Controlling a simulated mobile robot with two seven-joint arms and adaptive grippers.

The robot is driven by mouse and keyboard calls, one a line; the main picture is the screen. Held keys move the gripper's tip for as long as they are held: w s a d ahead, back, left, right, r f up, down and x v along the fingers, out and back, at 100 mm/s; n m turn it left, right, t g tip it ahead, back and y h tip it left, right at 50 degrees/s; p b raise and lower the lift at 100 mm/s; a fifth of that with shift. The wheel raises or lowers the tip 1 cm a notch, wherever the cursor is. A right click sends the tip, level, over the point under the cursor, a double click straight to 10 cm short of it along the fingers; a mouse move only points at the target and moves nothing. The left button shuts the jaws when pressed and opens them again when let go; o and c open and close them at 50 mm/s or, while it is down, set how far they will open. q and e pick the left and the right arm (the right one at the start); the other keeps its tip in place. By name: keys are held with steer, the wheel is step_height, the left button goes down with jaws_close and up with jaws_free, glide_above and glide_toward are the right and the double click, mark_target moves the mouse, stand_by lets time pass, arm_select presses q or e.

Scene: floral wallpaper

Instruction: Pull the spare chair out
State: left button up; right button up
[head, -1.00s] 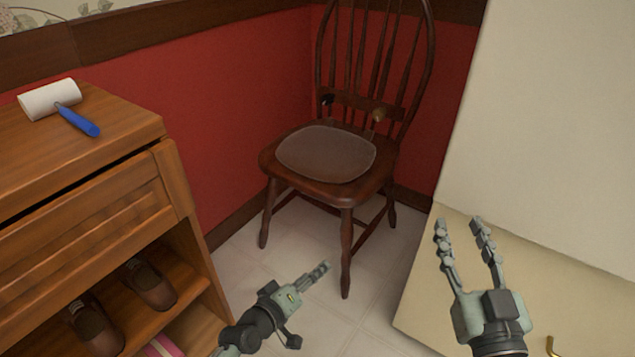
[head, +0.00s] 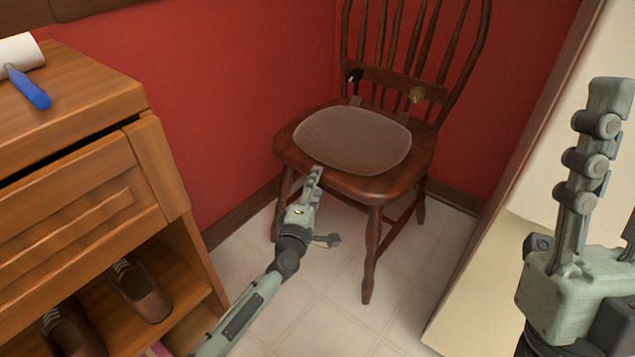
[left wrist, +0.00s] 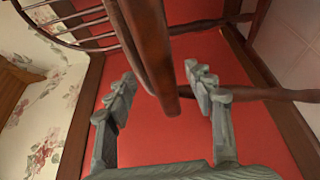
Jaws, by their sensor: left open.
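The spare chair (head: 400,184) is dark brown wood with a spindle back and a grey-brown seat pad (head: 352,141). It stands upright in the corner by the red wall. My left gripper (head: 316,177) is at the front left edge of its seat. In the left wrist view the open left fingers (left wrist: 163,85) lie on either side of the seat edge (left wrist: 150,55), with gaps showing; I see no grip on it. My right gripper (head: 612,140) is at the right edge of the head view, away from the chair; its far finger is cut off.
A wooden cabinet (head: 90,195) with shoes (head: 138,290) on its shelf stands at left. A lint roller (head: 28,87) lies on top. A cream panel (head: 500,255) stands at right. Tiled floor (head: 320,325) in front of the chair is clear.

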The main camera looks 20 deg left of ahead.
arm_select(q)
steer(key=shift+w, duration=1)
steer(key=shift+c, duration=0.3)
jaws_close()
